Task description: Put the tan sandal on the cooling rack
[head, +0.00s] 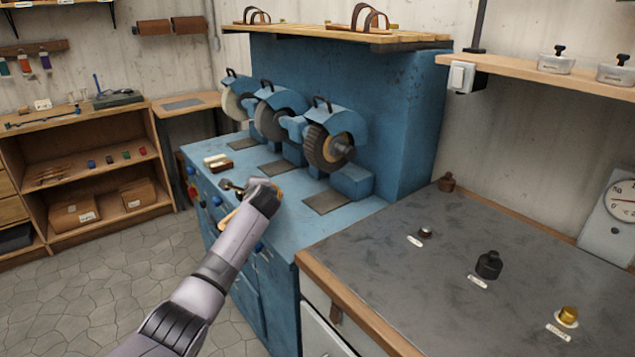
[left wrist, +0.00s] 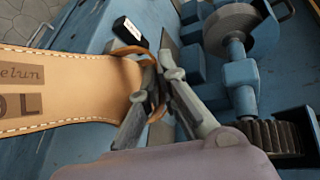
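The tan sandal (left wrist: 75,90), with dark lettering and white edge stitching, fills the left of the left wrist view. In the head view only a tan sliver (head: 229,217) shows beside my left arm. My left gripper (left wrist: 156,70) has its fingers close together around the sandal's brown strap, seemingly shut on it, above the blue bench. In the head view this gripper (head: 240,186) is at the bench's front left part, partly hidden by its wrist. A slatted wooden rack (head: 330,34) on top of the blue machine holds brown-strapped sandals. My right gripper is not in view.
Several grinding wheels with blue guards (head: 322,135) stand along the back of the blue bench (head: 290,205). A small tan-and-brown block (head: 217,162) lies near the gripper. The grey-topped table (head: 400,275) at right holds small labelled items, with clear room between them.

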